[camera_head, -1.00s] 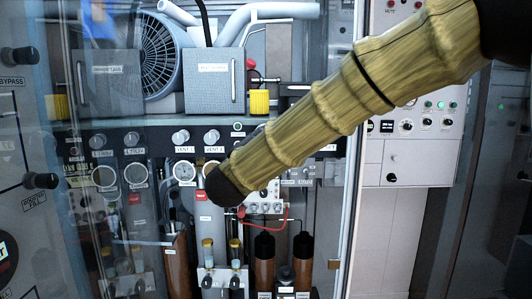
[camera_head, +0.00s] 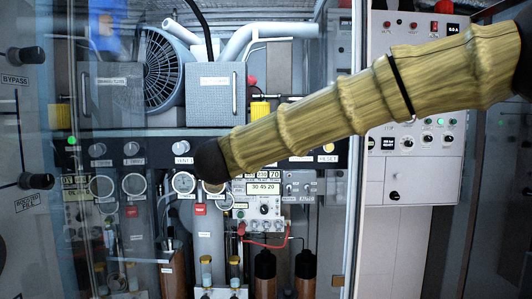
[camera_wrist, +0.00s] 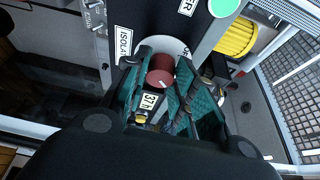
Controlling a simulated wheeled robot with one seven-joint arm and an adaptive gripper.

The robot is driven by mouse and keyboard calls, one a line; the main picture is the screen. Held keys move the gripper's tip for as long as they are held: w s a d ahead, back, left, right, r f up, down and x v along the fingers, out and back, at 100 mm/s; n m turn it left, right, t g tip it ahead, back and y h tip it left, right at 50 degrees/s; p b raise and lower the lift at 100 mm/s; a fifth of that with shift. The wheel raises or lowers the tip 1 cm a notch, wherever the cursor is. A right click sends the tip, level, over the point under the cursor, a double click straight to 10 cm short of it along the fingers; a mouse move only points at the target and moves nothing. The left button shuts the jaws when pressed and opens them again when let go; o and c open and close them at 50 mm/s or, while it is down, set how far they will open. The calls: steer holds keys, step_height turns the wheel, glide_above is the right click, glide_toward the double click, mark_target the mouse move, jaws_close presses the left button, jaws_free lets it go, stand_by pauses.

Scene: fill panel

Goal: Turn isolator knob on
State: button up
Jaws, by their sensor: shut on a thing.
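The isolator knob (camera_wrist: 160,78) is a dark red round knob with a white pointer line, in the wrist view. It sits on a white round plate, beside a white label (camera_wrist: 124,42) that reads "ISOLA…". My gripper (camera_wrist: 162,70) has its teal-padded fingers on both sides of the knob and is shut on it. The pointer line is visible, running at a slant. In the head view my arm covers the middle of the panel, so the knob and the fingers are hidden there.
A green round light (camera_wrist: 222,7) and a yellow ribbed cylinder (camera_wrist: 237,37) are close to my gripper. A glass door edge (camera_head: 352,200) stands right of the panel. Hoses and brown cylinders (camera_head: 265,268) are below.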

stand_by(0.4)
steer(key=o, duration=1)
steer(key=shift+d, duration=0.1)
steer(key=v, duration=1.2)
